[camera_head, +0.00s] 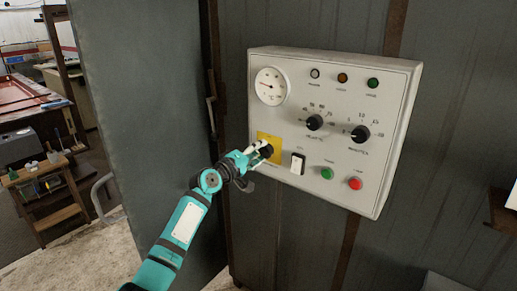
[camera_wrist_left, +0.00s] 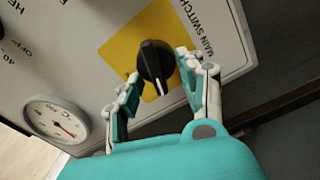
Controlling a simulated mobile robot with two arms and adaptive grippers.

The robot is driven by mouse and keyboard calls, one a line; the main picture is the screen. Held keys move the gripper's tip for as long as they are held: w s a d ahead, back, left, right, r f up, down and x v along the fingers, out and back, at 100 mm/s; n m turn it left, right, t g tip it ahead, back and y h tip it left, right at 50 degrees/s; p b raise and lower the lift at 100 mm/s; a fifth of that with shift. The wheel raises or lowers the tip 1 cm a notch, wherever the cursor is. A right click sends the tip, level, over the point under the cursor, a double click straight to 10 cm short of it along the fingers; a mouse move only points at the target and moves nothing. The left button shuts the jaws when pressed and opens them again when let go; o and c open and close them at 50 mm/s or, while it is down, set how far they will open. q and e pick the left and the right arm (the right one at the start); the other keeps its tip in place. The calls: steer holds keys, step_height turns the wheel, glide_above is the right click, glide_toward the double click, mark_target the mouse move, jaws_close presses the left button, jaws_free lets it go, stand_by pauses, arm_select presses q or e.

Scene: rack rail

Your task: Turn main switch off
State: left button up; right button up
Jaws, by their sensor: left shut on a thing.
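The main switch is a black rotary knob (camera_head: 267,151) on a yellow plate (camera_head: 264,138), at the lower left of the grey control panel (camera_head: 340,90). My left gripper (camera_head: 257,153) reaches it from the lower left and partly covers it. In the left wrist view the knob (camera_wrist_left: 152,60) stands between the two fingers of my left gripper (camera_wrist_left: 158,80), which is shut on it. The knob's white pointer line faces toward the gripper's palm in that view. The "MAIN SWITCH" lettering shows beside the yellow plate (camera_wrist_left: 122,45). My right gripper is in neither view.
Right of the main switch are a black-and-white rocker switch (camera_head: 297,163), a green button (camera_head: 327,173) and a red button (camera_head: 355,183). Two black dials (camera_head: 314,122) and a round gauge (camera_head: 271,86) sit higher. A grey door (camera_head: 140,110) stands at the left.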

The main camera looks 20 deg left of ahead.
arm_select(q)
steer(key=shift+f+n+p, duration=0.15)
steer(key=shift+n+p, duration=0.45)
steer(key=shift+n, duration=1.2)
steer(key=o, duration=1.1)
steer(key=shift+f, duration=0.1)
steer(key=v, duration=1.2)
